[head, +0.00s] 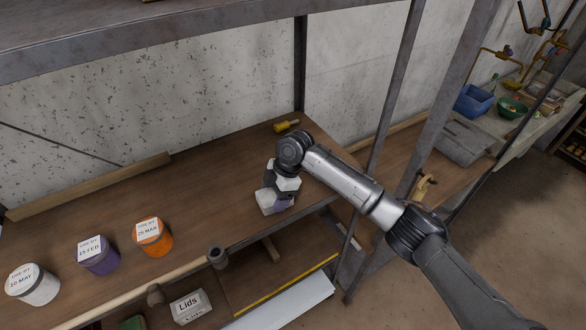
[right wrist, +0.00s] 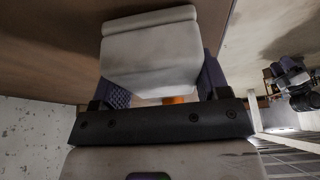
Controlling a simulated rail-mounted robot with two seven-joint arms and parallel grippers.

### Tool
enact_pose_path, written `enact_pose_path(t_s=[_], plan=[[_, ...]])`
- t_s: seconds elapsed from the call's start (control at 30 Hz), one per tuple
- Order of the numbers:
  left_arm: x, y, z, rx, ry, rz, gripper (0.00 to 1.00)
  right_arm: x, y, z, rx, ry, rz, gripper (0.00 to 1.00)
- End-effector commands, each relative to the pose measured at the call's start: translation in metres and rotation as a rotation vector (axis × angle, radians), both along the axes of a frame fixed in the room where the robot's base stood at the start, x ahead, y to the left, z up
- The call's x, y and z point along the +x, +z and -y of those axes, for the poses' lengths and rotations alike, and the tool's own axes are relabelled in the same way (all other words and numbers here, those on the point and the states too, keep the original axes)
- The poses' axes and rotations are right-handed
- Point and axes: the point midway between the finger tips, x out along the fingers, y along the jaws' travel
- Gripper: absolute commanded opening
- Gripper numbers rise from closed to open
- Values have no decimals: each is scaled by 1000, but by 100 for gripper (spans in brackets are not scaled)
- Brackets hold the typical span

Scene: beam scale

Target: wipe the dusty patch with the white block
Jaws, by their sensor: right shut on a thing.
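The white block (head: 266,203) is held in my right gripper (head: 279,203), over the front part of the brown wooden shelf (head: 215,195). In the right wrist view, the white block (right wrist: 150,58) sits between the two purple fingers of my right gripper (right wrist: 160,92). The gripper is shut on it. I cannot tell whether the block touches the shelf or hangs just above it. I cannot make out the dusty patch; it may be hidden under the block and arm. My left gripper is not in view.
White (head: 35,286), purple (head: 98,257) and orange (head: 153,238) labelled jars stand at the left. A yellow-handled tool (head: 287,126) lies behind the gripper. A metal post (head: 392,85) stands to the right. A "Lids" box (head: 190,306) is below the shelf. The shelf between jars and gripper is clear.

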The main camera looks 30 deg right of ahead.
Motion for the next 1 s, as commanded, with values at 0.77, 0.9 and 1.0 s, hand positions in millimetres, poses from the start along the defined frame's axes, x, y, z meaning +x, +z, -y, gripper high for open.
enact_pose_path(t_s=[0.77,0.9,1.0], plan=[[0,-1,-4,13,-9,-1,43,-3,73,-5,0,8,2,47],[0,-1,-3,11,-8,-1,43,-3,81,-5,0,8,1,47],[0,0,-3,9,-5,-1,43,-3,81,-5,0,9,0,47]])
